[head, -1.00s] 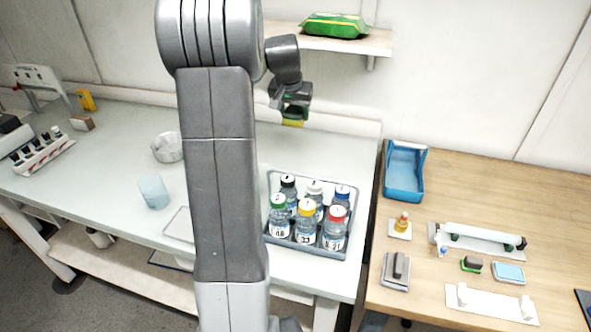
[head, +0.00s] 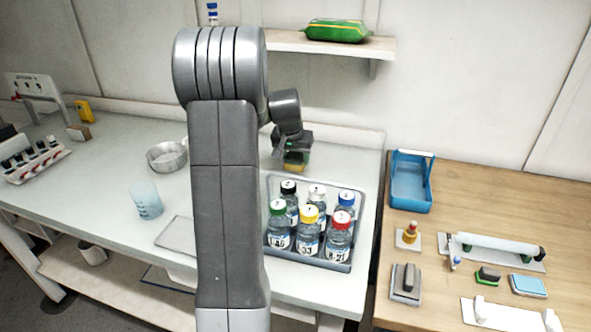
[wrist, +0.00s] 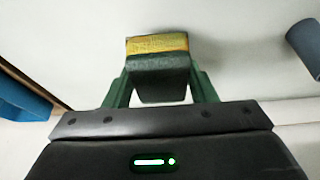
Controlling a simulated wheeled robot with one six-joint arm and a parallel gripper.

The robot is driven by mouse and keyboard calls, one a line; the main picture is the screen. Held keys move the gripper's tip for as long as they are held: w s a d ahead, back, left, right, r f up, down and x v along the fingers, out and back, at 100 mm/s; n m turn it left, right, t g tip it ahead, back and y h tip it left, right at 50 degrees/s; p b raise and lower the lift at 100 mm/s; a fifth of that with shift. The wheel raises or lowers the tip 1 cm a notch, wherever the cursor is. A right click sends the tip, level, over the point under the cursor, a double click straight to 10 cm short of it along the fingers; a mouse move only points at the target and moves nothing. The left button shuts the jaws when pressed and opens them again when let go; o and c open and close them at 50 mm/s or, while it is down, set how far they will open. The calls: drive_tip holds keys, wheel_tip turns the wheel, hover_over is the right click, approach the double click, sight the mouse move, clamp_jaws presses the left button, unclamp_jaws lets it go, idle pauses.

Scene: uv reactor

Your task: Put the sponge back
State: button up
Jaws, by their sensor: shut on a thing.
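My gripper (head: 293,160) is shut on the sponge (head: 294,168), a small block with a yellow face and a dark green side. In the head view they hang above the back of the white bench (head: 345,150), behind the tray of bottles. In the wrist view the sponge (wrist: 158,45) sits between the two green fingers of my gripper (wrist: 160,82), yellow end outward. Open pale surface surrounds it there, and no contact with the bench is clear.
A grey tray (head: 350,267) with several capped bottles stands in front of my gripper. A blue caddy (head: 410,200) stands on the wooden table to the right. A shelf (head: 290,40) with a green packet (head: 337,30) is above. A metal bowl (head: 165,157) and a beaker (head: 146,200) are left.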

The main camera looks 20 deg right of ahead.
sight(295, 168)
drive_tip(key=shift+f, duration=2.1)
drive_tip(key=shift+f, duration=0.1)
drive_tip(key=o, duration=0.9)
drive_tip(key=shift+o, duration=0.2)
drive_tip(key=shift+r, duration=0.25)
drive_tip(key=v, duration=1.1)
drive_tip(key=shift+s+a+r, duration=0.15)
drive_tip(key=shift+a+r, duration=0.05)
drive_tip(key=shift+r, duration=0.1)
drive_tip(key=shift+f, duration=0.1)
